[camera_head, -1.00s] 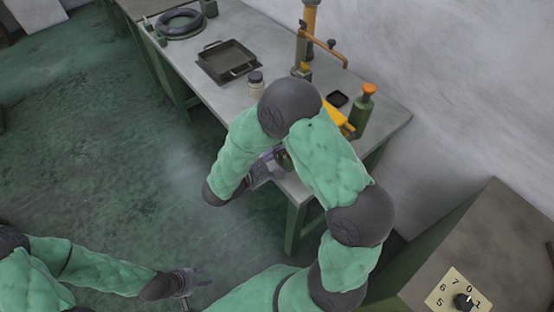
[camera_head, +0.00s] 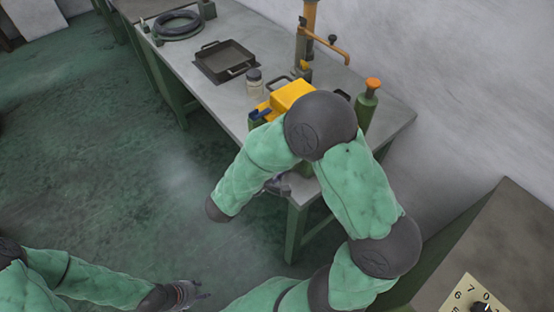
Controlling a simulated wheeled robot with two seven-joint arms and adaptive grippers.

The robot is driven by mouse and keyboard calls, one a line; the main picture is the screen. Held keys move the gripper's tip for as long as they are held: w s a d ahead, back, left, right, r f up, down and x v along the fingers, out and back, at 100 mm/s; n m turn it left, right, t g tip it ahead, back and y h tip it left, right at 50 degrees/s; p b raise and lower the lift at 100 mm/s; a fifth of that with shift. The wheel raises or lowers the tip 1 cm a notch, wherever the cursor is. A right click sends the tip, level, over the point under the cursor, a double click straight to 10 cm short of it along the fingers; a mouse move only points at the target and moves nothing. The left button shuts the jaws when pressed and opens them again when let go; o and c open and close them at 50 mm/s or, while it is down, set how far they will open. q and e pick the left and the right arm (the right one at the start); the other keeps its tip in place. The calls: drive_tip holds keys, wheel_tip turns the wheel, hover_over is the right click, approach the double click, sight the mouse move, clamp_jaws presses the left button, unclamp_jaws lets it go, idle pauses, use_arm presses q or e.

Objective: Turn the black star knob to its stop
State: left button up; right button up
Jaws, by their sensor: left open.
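A black knob (camera_head: 480,307) sits on a pale plate with printed numbers (camera_head: 463,294), on the grey-topped cabinet at the lower right. The bottom edge of the view cuts it off, and its shape is too small to tell. My left gripper (camera_head: 190,293) is low at the bottom, over the floor, far left of the knob; it is open and empty. My right arm arches across the middle. Its gripper (camera_head: 278,186) is beside the bench's near corner, mostly hidden behind the arm, so its jaws cannot be judged.
The bench (camera_head: 225,102) carries a yellow device (camera_head: 292,95), a black tray (camera_head: 225,62), a jar (camera_head: 254,83), an orange-handled press (camera_head: 325,47), a green bottle (camera_head: 366,108) and a coiled hose (camera_head: 178,25). The cabinet (camera_head: 495,240) stands at right. Floor at left is clear.

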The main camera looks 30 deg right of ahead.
drive_tip(key=o, duration=1.1)
drive_tip(key=shift+f, duration=0.3)
drive_tip(key=shift+r, duration=0.15)
drive_tip(key=shift+s+a+r, duration=0.1)
drive_tip(key=shift+a+r, duration=0.05)
drive_tip(key=shift+a, duration=0.35)
drive_tip(key=v, duration=1.1)
